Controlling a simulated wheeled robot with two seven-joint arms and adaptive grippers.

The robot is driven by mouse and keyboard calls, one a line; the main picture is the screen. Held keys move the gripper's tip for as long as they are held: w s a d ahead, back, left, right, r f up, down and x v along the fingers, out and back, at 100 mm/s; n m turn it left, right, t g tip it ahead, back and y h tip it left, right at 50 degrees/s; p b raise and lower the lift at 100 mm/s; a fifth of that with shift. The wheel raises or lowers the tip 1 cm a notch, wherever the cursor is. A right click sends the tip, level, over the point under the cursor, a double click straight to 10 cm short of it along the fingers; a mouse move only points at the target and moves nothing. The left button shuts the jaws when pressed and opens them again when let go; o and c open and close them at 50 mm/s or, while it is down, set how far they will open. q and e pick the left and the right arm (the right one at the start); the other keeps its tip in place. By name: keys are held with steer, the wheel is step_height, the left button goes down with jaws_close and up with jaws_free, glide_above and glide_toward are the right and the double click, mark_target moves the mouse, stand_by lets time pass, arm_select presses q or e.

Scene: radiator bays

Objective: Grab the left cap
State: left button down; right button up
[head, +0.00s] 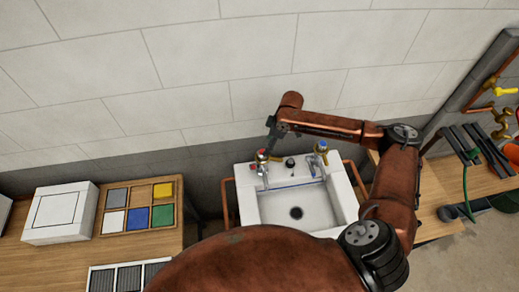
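A white sink (340,196) stands against the wall, with two taps at its back edge. The left cap (261,157) is small, with red on it, on top of the left tap. The right tap carries a blue and yellow cap (320,147). My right arm reaches in from the right, and its dark gripper (270,145) points down just above and beside the left cap. The gripper partly hides the cap. Whether its fingers are open, and whether they touch the cap, is too small to tell. My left gripper is not in view.
A wooden bench on the left holds a white box (60,213), a tray of coloured tiles (172,190) and a grey grille (130,277). Copper pipes flank the sink. On the right, a bench holds dark tools (487,150) and a green hose (466,193).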

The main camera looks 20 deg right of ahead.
steer(key=shift+w+a+f, duration=0.1)
steer(key=shift+a+f, duration=0.05)
steer(key=shift+f, duration=0.45)
steer(key=shift+a+f, duration=0.15)
steer(key=shift+f, duration=0.1)
steer(key=x, duration=0.1)
steer(key=p+x, duration=0.1)
steer(key=x, duration=0.2)
steer(key=shift+a+f+p, duration=0.25)
steer(key=shift+a+p, duration=0.15)
steer(key=shift+f, duration=0.25)
steer(key=c, duration=0.3)
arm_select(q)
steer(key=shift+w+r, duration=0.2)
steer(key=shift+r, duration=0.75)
arm_select(e)
steer(key=c, duration=1)
